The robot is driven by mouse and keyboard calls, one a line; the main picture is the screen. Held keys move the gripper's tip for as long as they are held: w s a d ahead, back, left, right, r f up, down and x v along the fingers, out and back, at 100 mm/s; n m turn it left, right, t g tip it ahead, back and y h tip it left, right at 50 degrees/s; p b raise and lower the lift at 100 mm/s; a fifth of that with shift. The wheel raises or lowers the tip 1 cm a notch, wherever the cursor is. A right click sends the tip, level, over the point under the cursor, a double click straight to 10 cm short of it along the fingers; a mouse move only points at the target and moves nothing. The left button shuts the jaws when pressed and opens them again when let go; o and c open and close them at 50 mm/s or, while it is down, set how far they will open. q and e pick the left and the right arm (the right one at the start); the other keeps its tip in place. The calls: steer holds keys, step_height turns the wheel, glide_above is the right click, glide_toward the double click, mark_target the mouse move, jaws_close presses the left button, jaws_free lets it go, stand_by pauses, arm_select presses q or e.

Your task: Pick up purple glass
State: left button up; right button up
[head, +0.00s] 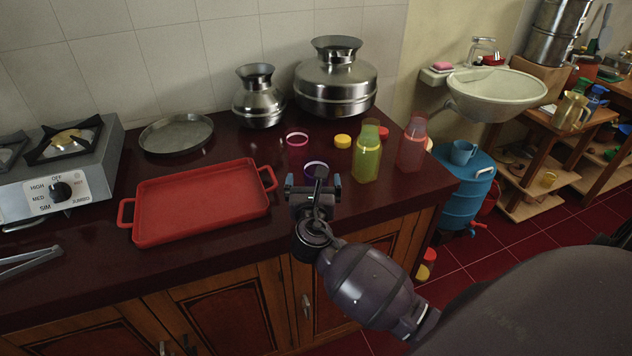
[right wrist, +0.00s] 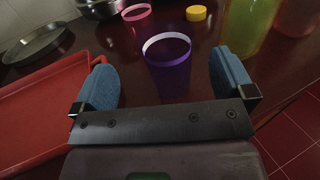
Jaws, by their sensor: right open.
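The purple glass (right wrist: 168,72) stands upright on the dark red counter in the right wrist view, between and just beyond my open blue fingertips. In the head view only its rim (head: 316,168) shows, as my right gripper (head: 313,182) covers the rest. My right gripper, also seen in the right wrist view (right wrist: 166,82), is open with nothing held. I cannot tell whether a finger touches the glass. My left gripper is in neither view.
A red tray (head: 203,203) lies left of the glass. A pink glass (head: 297,139) and yellow lid (head: 342,141) are behind it. A yellow-green bottle (head: 367,152) and pink bottle (head: 411,145) stand right. Metal pots (head: 335,85) are at the wall.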

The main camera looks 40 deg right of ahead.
mark_target(317, 160)
steer(key=shift+d+f+b+x, duration=0.15)
steer(key=shift+b+x, duration=0.05)
steer(key=shift+x, duration=1.45)
steer(key=shift+d+f+b+x, duration=0.1)
steer(key=shift+f+b+x, duration=0.1)
steer(key=shift+x, duration=1.45)
steer(key=shift+s, duration=0.15)
steer(key=shift+r, duration=0.1)
steer(key=c, duration=1)
steer(key=shift+o, duration=0.2)
